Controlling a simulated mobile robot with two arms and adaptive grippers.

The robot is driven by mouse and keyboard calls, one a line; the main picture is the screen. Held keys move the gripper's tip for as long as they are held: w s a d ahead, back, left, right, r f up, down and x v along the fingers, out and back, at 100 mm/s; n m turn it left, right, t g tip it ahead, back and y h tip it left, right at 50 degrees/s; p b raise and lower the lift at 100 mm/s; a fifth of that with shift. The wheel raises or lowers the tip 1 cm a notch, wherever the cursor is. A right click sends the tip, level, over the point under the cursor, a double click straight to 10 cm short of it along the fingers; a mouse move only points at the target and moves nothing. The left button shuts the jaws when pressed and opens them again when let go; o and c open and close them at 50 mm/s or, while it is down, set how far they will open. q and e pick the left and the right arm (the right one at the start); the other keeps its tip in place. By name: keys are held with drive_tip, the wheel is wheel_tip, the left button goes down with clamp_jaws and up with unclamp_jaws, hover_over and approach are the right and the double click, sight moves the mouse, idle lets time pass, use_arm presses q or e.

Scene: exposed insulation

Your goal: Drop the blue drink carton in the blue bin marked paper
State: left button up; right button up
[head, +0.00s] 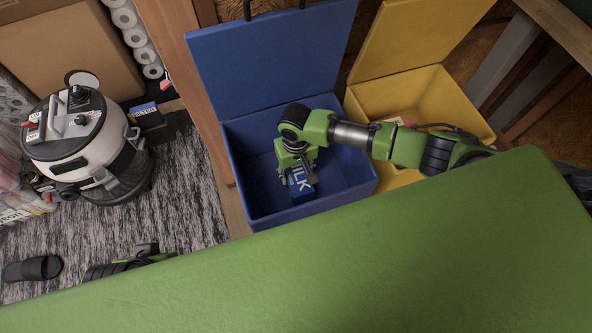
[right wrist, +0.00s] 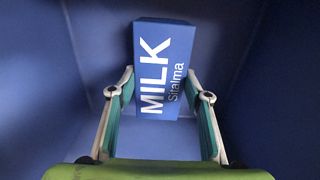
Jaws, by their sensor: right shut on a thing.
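The blue drink carton (head: 302,184), with white MILK lettering, is inside the open blue bin (head: 262,212). In the right wrist view the carton (right wrist: 165,60) stands between the two fingers, with the bin's blue walls around it. My right gripper (head: 289,176) reaches down into the bin and is shut on the carton. Its fingers (right wrist: 160,82) lie along the carton's left and right sides. A gap between the carton and the bin floor cannot be made out. Part of my left arm shows at the lower left in the head view; its gripper is not visible. No paper mark is readable.
A yellow bin (head: 368,100) with a raised lid stands right of the blue bin, whose lid (head: 270,55) is raised too. A wooden post (head: 195,85) borders the blue bin's left. A vacuum cleaner (head: 85,150) and a dark slipper (head: 33,268) are at left.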

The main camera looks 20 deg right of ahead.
drive_tip(key=o, duration=1)
